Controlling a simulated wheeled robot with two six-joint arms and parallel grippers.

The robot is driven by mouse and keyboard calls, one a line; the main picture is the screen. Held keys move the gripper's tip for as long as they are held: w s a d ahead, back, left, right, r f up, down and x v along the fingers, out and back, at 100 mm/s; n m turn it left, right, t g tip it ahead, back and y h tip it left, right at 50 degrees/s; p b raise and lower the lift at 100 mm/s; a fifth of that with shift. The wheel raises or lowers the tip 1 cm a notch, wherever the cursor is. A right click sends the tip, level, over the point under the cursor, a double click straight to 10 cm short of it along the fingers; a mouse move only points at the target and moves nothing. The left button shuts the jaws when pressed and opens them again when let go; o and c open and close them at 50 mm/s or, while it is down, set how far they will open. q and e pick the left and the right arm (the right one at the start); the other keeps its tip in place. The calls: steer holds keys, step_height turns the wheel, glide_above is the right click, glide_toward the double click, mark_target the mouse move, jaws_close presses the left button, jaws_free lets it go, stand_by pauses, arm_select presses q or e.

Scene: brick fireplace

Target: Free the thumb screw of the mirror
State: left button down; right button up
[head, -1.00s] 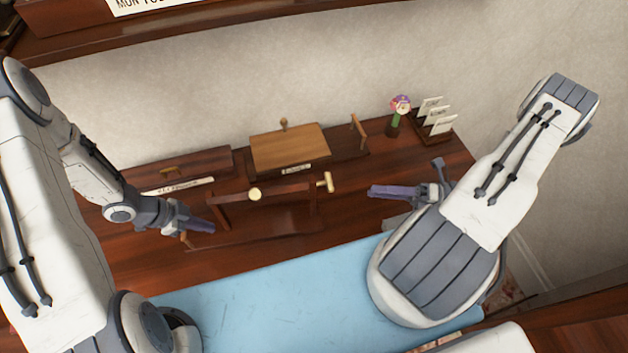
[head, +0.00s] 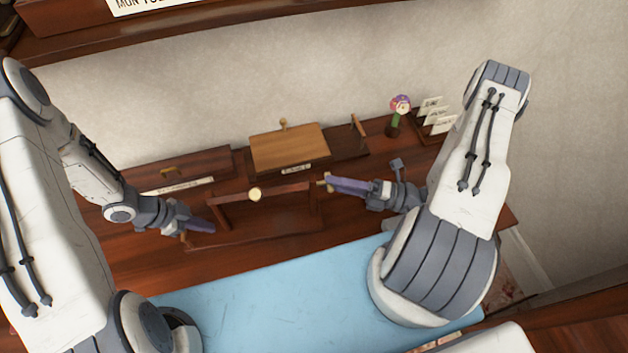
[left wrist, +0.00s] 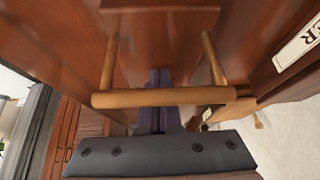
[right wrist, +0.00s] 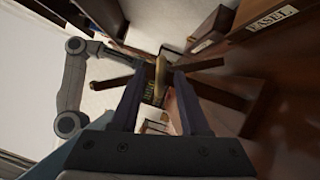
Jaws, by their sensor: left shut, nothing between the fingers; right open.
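The mirror (head: 290,188) stands on the wooden table, a dark wooden frame with a round brass piece at its middle and upright posts. Its brass thumb screw (head: 321,181) is at the right post, partly hidden by my right gripper (head: 332,182). In the right wrist view the thumb screw (right wrist: 160,72) shows as a tan piece between the open fingers (right wrist: 155,76); I cannot tell whether they touch it. My left gripper (head: 208,227) is shut and empty at the left front of the mirror. In the left wrist view its fingers (left wrist: 158,82) pass behind a wooden handle bar (left wrist: 165,97).
Behind the mirror is an easel with a light wooden board (head: 290,148). A dark box (head: 185,168) stands left of it. A flower figure (head: 400,112) and a card rack (head: 436,118) stand at the back right. A blue mat (head: 290,290) covers the clear front.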

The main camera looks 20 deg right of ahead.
arm_select(q)
steer(key=shift+s+f, duration=0.15)
steer(key=shift+f, duration=0.05)
arm_select(e)
steer(key=shift+a, duration=0.1)
jaws_close()
steer(key=shift+n, duration=0.5)
steer(key=shift+w+f+n+g+y, duration=0.1)
steer(key=shift+n+g+y, duration=0.9)
steer(key=shift+n, duration=2.05)
steer(key=shift+w+f+n+g+y, duration=0.15)
steer(key=shift+n+g+y, duration=0.85)
steer(key=shift+n, duration=2.1)
steer(key=shift+w+r+n+g+y, duration=0.1)
steer(key=shift+n+g+y, duration=0.9)
steer(key=shift+n, duration=2.05)
steer(key=shift+n+g, duration=0.3)
steer(key=shift+g, duration=0.2)
